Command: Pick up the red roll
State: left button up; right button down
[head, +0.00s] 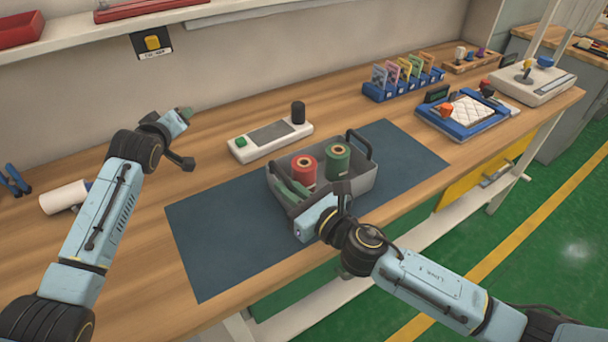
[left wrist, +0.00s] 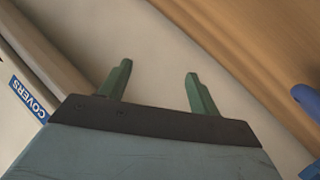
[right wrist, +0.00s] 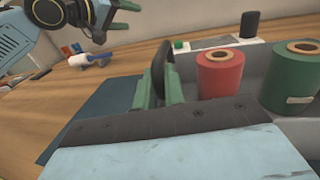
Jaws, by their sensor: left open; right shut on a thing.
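The red roll (head: 304,168) stands upright in a grey tote (head: 365,182) on the dark blue mat, beside a green roll (head: 337,160). Both rolls show in the right wrist view, the red one (right wrist: 220,75) nearer the fingers and the green one (right wrist: 292,82) at the right edge. My right gripper (head: 294,188) is at the tote's near left end. In the right wrist view its green fingers (right wrist: 160,88) are shut on a black upright piece, apparently the tote's handle (right wrist: 160,62). My left gripper (head: 184,115) is open and empty above the table, left of the tote.
A white device (head: 270,138) with a black knob stands behind the tote. A white cylinder (head: 64,198) lies at the left. A blue rack of cards (head: 402,82) and a blue tray station (head: 466,113) stand at the right. The mat's left part (head: 215,240) is clear.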

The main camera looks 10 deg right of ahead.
pick_arm(q)
jog(key=s+d+r+m+g+h, duration=0.1)
jog(key=s+d+r+m+g, duration=0.1)
jog(key=d, duration=0.7)
jog(key=s+d+r+m+g+h, duration=0.1)
jog(key=s+d+r+g, duration=0.15)
jog(key=d, duration=0.75)
jog(key=m+g+y, duration=0.3)
jog(key=m+g, duration=0.1)
jog(key=g, duration=0.1)
send_near(304, 163)
jog(key=x, duration=0.5)
jog(key=shift+w+d+f, duration=0.1)
jog(key=shift+w+d, duration=0.05)
jog(key=shift+d, duration=0.15)
jog(key=x, duration=0.3)
jog(key=shift+a+f, duration=0.3)
jog(key=shift+f, duration=0.15)
jog(key=shift+x, duration=0.95)
jog(key=shift+r, duration=0.1)
jog(key=c, duration=0.9)
